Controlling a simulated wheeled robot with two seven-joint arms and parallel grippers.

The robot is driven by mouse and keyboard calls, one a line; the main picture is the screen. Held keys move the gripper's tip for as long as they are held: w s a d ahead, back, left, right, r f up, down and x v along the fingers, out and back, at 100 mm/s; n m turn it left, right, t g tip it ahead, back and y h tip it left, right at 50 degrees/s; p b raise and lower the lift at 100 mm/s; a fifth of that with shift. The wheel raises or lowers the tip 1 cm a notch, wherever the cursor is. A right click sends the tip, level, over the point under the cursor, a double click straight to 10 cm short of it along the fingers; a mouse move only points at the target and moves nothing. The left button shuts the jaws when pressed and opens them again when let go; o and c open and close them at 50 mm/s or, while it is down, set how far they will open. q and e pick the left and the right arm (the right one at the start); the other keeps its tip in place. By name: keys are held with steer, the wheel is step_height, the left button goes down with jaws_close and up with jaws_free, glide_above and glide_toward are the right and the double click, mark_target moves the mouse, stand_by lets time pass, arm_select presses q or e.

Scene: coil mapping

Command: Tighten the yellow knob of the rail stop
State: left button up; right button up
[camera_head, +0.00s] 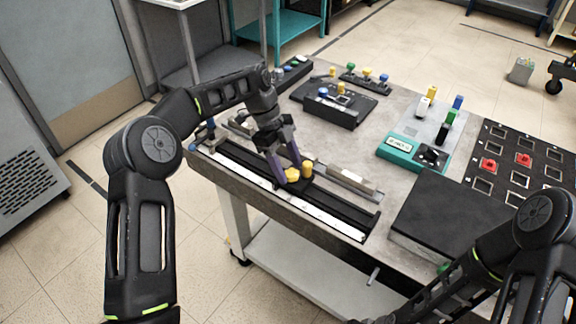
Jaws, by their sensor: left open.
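The rail (335,205) is a long black track along the table's front left edge, with a white strip beside it. A yellow knob (292,175) sits on the dark rail stop about midway along it. Whether the fingers touch the knob cannot be told. My right arm comes in at the lower right, and its gripper is out of view.
A black box (435,215) lies right of the rail. Behind are a teal-based device (400,150), a black panel with red buttons (505,160), and a dark block with coloured knobs (335,105). The grey tabletop (385,115) is bare between them.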

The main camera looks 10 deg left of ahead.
arm_select(q)
steer(key=shift+a+r, duration=0.1)
steer(key=shift+r, duration=0.25)
steer(key=s+p+v, duration=0.1)
steer(key=p+v, duration=0.5)
steer(key=shift+w+r, duration=0.45)
steer(key=shift+w, duration=0.1)
steer(key=shift+a, duration=0.15)
